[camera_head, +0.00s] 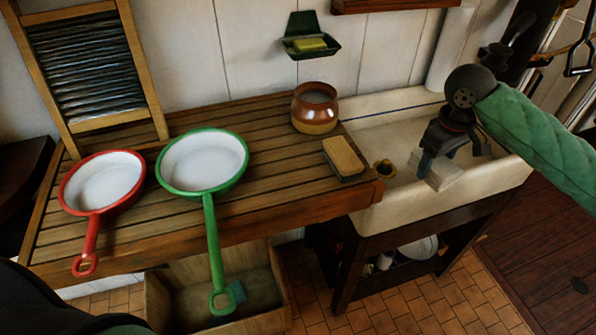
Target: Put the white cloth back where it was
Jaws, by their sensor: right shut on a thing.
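The white cloth (442,175) is a small pale folded piece in the right part of the view, over the basin of the cream sink (378,215). My right gripper (436,160) comes in from the right on a green-sleeved arm and points down. It is shut on the cloth, and its dark fingers hide part of it. I cannot tell whether the cloth touches the sink bottom. My left gripper is out of view.
The slatted wooden counter (270,185) left of the sink holds a red-rimmed pan (103,182), a green-rimmed pan (203,162), a brown pot (314,108) and a brush or block (343,157). A washboard (88,70) leans behind. A soap dish (309,46) hangs on the wall.

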